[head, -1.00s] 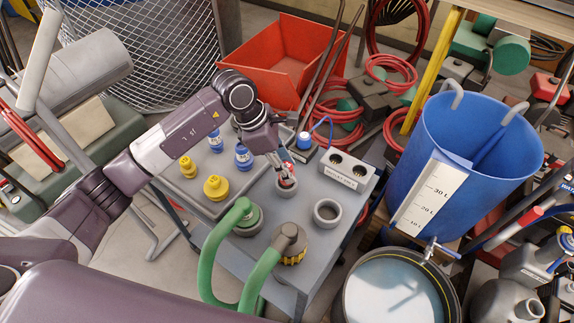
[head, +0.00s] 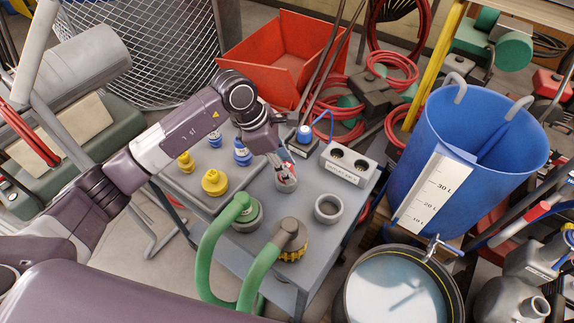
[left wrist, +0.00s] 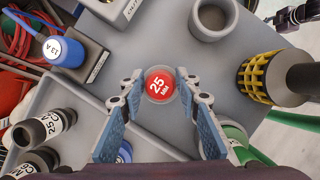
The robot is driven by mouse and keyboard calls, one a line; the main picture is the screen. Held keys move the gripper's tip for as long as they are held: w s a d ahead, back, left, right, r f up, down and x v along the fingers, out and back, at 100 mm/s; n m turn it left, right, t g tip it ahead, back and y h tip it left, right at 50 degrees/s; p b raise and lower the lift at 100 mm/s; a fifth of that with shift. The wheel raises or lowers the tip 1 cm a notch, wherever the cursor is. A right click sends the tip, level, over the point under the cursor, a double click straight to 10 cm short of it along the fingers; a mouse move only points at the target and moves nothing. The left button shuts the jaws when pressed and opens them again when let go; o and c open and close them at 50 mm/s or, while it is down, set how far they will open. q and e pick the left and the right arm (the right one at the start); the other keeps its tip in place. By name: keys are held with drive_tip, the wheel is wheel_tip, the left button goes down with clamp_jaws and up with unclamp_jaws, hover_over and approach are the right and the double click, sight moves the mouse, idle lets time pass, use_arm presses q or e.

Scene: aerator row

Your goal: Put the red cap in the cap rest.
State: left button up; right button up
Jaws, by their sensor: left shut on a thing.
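The red cap (left wrist: 160,85), with white lettering on top, sits between the two blue-padded fingers of my left gripper (left wrist: 160,80) in the left wrist view. The fingertips touch its sides. In the head view, my left gripper (head: 283,160) reaches down over a grey round holder (head: 287,184) on the grey table, with the red just at its top. I cannot tell whether the cap sits in this holder or just above it. A second grey round holder (head: 329,208) is open and empty. It also shows in the left wrist view (left wrist: 193,25).
A grey block with two dark holes (head: 352,178) and a blue plug (head: 304,135) stand behind. Yellow-capped (head: 215,183) and blue-capped fittings are on the left. Green hoses (head: 204,262) rise in front. A blue tub (head: 425,130) stands right of the table.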

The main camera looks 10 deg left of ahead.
use_arm(q)
drive_tip(key=shift+f+b, duration=0.3)
drive_tip(key=shift+f, duration=0.05)
drive_tip(key=o, duration=1.2)
drive_tip(key=shift+o, duration=0.2)
drive_tip(key=shift+r, duration=0.15)
drive_tip(key=v, duration=1.1)
drive_tip(key=shift+a+r, duration=0.3)
drive_tip(key=shift+r, duration=0.05)
drive_tip(key=shift+s, duration=0.1)
